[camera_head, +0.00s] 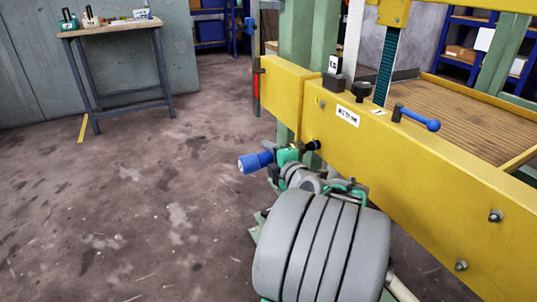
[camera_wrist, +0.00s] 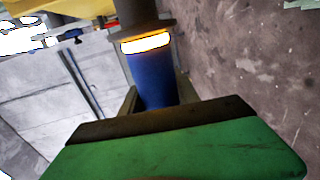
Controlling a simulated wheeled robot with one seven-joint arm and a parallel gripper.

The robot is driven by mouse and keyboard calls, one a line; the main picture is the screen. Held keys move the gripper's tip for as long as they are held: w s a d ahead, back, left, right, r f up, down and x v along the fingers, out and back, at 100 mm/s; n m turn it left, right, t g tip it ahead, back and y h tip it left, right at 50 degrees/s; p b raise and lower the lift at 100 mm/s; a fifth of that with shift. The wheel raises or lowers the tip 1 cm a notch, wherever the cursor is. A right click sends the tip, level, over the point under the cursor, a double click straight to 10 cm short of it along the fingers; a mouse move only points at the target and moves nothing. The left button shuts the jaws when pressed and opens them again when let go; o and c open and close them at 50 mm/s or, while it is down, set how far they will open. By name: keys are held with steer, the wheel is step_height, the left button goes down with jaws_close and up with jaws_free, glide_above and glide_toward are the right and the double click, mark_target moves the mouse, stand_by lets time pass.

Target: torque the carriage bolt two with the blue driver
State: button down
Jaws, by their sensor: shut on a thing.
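My gripper (camera_head: 288,155) is shut on the blue driver (camera_head: 255,162) beside the front face of the yellow beam (camera_head: 410,155). The driver's blue end sticks out to the left. Its dark nose points right at the beam's face, close to or touching it; I cannot tell which. Any bolt at the nose is hidden. Two bolts, an upper one (camera_head: 496,215) and a lower one (camera_head: 461,265), show on the beam's face further right. I cannot read which is bolt two. In the wrist view the blue driver (camera_wrist: 155,80) stands between my fingers, with a lit ring near its dark collar.
A blue-handled lever (camera_head: 420,124), a black knob (camera_head: 361,90) and a white label (camera_head: 347,116) are on the beam. A small workbench (camera_head: 110,28) with tools stands at the back left. A slatted wooden deck (camera_head: 470,110) lies behind the beam. The floor at left is clear.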

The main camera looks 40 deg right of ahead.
steer(key=shift+r, duration=0.2)
steer(key=shift+w+a, duration=0.25)
steer(key=shift+a, duration=0.55)
steer(key=shift+w+a, duration=0.2)
steer(key=shift+a, duration=0.6)
steer(key=shift+w+a, duration=0.25)
steer(key=shift+a, duration=0.55)
